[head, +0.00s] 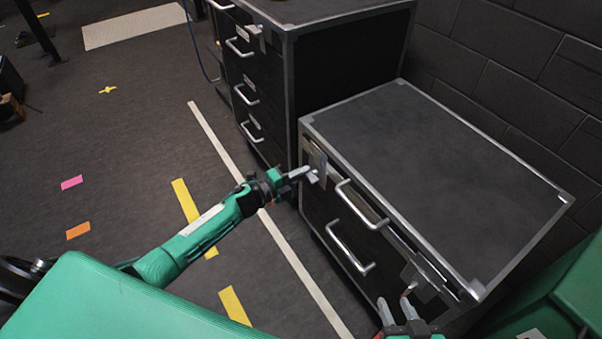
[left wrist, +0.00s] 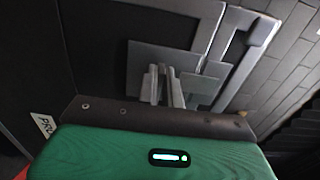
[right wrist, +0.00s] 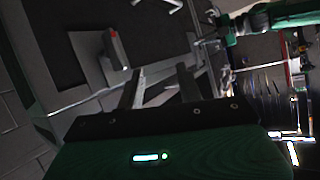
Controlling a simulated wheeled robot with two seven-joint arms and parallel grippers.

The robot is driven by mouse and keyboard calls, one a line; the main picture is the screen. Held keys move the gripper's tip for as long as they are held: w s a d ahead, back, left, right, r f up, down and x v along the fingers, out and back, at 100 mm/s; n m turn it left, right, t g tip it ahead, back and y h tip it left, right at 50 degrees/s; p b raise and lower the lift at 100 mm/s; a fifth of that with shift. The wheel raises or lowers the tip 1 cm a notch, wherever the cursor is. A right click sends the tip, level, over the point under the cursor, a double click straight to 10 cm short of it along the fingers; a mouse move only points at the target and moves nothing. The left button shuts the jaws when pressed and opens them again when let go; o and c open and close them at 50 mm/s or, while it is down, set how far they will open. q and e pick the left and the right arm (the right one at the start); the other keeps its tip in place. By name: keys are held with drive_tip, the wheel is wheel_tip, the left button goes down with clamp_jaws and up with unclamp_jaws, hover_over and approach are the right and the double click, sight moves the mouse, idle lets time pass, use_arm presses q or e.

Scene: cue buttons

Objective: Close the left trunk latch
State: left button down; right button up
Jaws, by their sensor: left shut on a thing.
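The trunk (head: 450,165) is a low black case with metal edges at the right of the head view. Its left latch (head: 317,160) is a grey metal plate at the left end of the front; its plate (left wrist: 150,65) also shows in the left wrist view. My left gripper (head: 309,175) is shut on a part of this latch, whose gripped part is mostly hidden by the fingers (left wrist: 165,85). The right latch (head: 425,274) is at the other end of the front and shows a red tip in the right wrist view (right wrist: 115,48). My right gripper (head: 405,312) is open, empty and beside it.
Two metal handles (head: 348,248) stick out of the trunk's front between the latches. A taller black drawer case (head: 345,75) stands behind it to the left. A dark brick wall (head: 520,60) is behind. The floor (head: 120,140) at left is mostly free, with tape marks.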

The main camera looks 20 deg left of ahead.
use_arm(q)
drive_tip(key=shift+s+d+f, duration=0.3)
drive_tip(key=shift+d, duration=0.05)
drive_tip(key=c, duration=1.6)
unclamp_jaws()
drive_tip(key=shift+c, duration=0.2)
drive_tip(key=shift+o, duration=0.4)
drive_tip(key=shift+w+a+r, duration=0.1)
drive_tip(key=shift+r, duration=0.1)
use_arm(e)
drive_tip(key=shift+s, duration=0.1)
